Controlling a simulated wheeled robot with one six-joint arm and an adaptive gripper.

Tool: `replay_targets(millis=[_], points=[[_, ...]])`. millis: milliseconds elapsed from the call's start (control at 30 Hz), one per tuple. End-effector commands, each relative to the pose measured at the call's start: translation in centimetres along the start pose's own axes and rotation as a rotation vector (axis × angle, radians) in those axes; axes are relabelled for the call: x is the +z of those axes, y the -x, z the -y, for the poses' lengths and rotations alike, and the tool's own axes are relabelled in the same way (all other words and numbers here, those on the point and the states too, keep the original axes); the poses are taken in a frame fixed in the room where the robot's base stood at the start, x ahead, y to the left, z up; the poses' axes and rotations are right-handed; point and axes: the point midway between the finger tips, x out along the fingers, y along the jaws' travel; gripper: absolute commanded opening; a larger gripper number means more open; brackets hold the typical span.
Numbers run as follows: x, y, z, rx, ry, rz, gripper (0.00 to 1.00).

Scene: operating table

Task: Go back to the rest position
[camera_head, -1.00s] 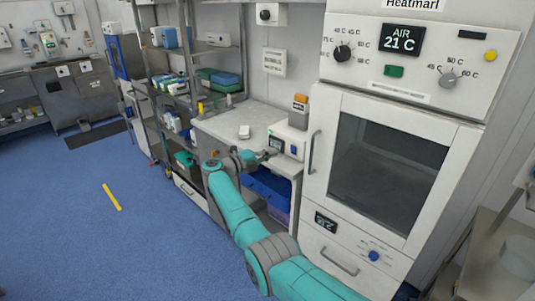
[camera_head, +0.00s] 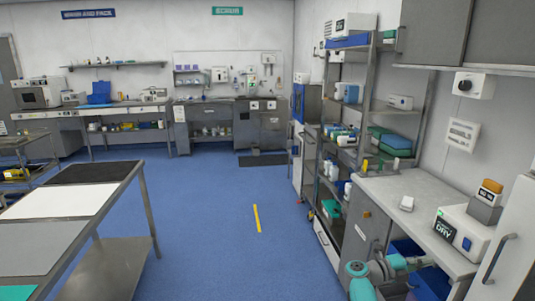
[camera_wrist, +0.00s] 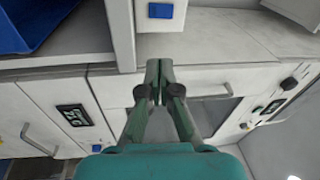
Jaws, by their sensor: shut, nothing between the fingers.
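My gripper (camera_wrist: 158,68) shows in the wrist view with its two grey-green fingertips together and nothing between them. It points toward a white counter edge and cabinet front. In the head view, part of my teal and grey arm (camera_head: 370,275) shows at the bottom right, in front of the counter; the fingertips cannot be made out there.
A white counter (camera_head: 405,185) on the right bears a small device marked DRY (camera_head: 463,232). A wire-and-metal shelf rack (camera_head: 368,110) stands behind it. A steel table (camera_head: 140,180) is at the left. Blue floor (camera_head: 205,215) between them is open, with a yellow strip (camera_head: 257,218).

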Motion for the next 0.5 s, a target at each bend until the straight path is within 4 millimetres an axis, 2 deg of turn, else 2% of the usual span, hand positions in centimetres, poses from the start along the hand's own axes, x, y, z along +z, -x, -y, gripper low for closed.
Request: replay_targets(millis=[33, 100, 267, 500], points=[[-0.8, 0.9, -1.6, -0.026, 0.016, 0.032, 0.00], [-1.6, 2.0, -3.0, -0.064, 0.034, 0.076, 0.00], [-4.0, 4.9, -6.2, -0.148, 0.080, 0.178, 0.00], [-8.7, 9.4, -10.0, -0.268, 0.160, 0.332, 0.00]])
